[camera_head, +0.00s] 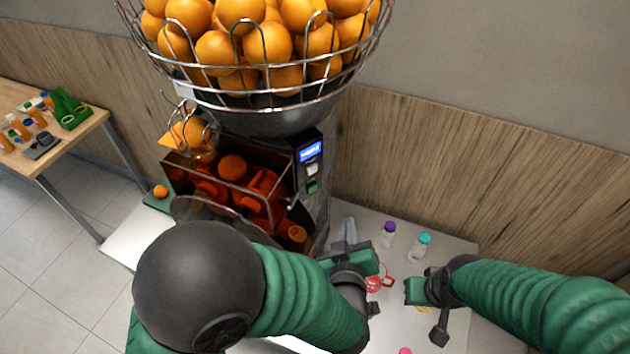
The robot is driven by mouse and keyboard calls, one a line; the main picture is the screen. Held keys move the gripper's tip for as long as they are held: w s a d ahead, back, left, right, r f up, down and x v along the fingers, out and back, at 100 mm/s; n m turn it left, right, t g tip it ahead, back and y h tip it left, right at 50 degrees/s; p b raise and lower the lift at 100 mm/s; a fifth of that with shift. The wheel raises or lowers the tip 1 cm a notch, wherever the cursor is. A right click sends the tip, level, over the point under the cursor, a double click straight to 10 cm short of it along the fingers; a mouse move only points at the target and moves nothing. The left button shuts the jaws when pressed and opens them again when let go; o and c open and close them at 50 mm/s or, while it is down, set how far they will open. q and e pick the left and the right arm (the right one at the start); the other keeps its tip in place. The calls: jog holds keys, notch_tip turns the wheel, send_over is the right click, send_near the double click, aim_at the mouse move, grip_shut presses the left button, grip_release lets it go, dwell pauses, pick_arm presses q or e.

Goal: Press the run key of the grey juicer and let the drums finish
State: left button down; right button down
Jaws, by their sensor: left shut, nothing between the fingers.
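The grey juicer (322,200) stands against the wall. Its panel has a lit blue screen (311,151), with a pale key (312,169) and a green key (313,187) below it. I cannot read which is the run key. Orange-red drums (262,187) show behind the dark clear cover; I cannot tell if they turn. My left gripper (350,261) is shut and empty, below and right of the panel, apart from the keys. My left arm hides the juicer's lower front. My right gripper (416,291) is over the white table at the right; its finger gap is unclear.
A wire basket of oranges (268,42) tops the juicer. Bottles with a purple cap (388,235) and a teal cap (420,246) stand on the white table (455,253). A red-handled item (379,283) lies between my grippers. A wooden table (88,122) stands at the far left.

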aim_at(312, 188)
pick_arm(q)
jog(key=w+a, duration=0.6)
jog(key=w, duration=0.1)
jog(key=shift+b, duration=0.3)
pick_arm(e)
jog(key=shift+s+f, duration=0.1)
jog(key=shift+f, duration=0.25)
pick_arm(q)
jog(key=shift+s+a, duration=0.1)
jog(key=shift+s, duration=0.1)
pick_arm(e)
jog(key=shift+s+r, duration=0.1)
dwell(1.3)
pick_arm(q)
jog(key=shift+w+a, duration=0.3)
